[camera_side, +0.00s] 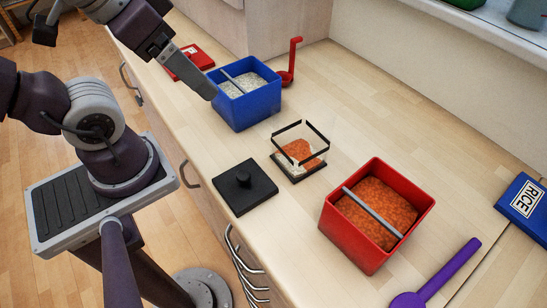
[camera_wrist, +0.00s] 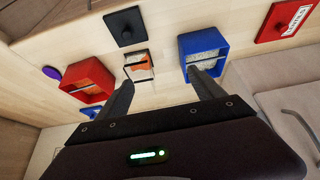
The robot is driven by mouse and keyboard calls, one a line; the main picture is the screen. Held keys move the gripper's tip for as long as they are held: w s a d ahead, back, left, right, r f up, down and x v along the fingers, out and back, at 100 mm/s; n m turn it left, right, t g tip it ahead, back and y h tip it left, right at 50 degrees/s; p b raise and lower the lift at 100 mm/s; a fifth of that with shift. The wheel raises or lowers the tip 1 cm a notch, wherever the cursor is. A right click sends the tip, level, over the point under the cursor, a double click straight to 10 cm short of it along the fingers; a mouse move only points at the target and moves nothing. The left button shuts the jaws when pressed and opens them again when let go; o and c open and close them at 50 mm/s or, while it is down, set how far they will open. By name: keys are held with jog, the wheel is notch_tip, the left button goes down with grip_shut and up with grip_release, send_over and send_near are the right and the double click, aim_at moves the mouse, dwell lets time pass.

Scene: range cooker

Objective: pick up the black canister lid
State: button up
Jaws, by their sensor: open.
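The black canister lid (camera_side: 245,187) is square with a round knob on top. It lies flat on the wooden counter near the front edge, left of the clear canister (camera_side: 300,150) that holds orange and white contents. In the wrist view the lid (camera_wrist: 125,27) shows at the top, beyond my fingertips and apart from them. My gripper (camera_side: 208,90) is above the counter, beside and partly in front of the blue canister, well away from the lid. In the wrist view my gripper (camera_wrist: 160,78) has its two fingers spread, with nothing between them.
The blue canister (camera_side: 243,112) with pale grains and the red canister (camera_side: 352,237) with orange grains stand open, each with a bar across. A red lid (camera_side: 197,57), a red scoop (camera_side: 292,62), a purple scoop (camera_side: 435,280) and a blue RICE lid (camera_side: 526,207) lie around.

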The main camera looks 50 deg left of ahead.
jog(key=o, duration=0.4)
notch_tip(320, 180, up, 6)
jog(key=m+g+y, duration=0.2)
jog(key=m+g, duration=0.4)
jog(key=m, duration=0.9)
send_over(251, 191)
notch_tip(251, 191, down, 5)
notch_tip(251, 191, up, 4)
jog(key=m+h, duration=0.2)
jog(key=m, duration=0.1)
jog(key=f, duration=1.9)
jog(key=shift+d+f, duration=0.15)
jog(key=shift+d, duration=0.2)
jog(key=f, duration=0.7)
jog(key=shift+s+a, duration=0.1)
jog(key=shift+a, duration=0.2)
jog(key=shift+f, duration=0.15)
jog(key=shift+c, duration=0.5)
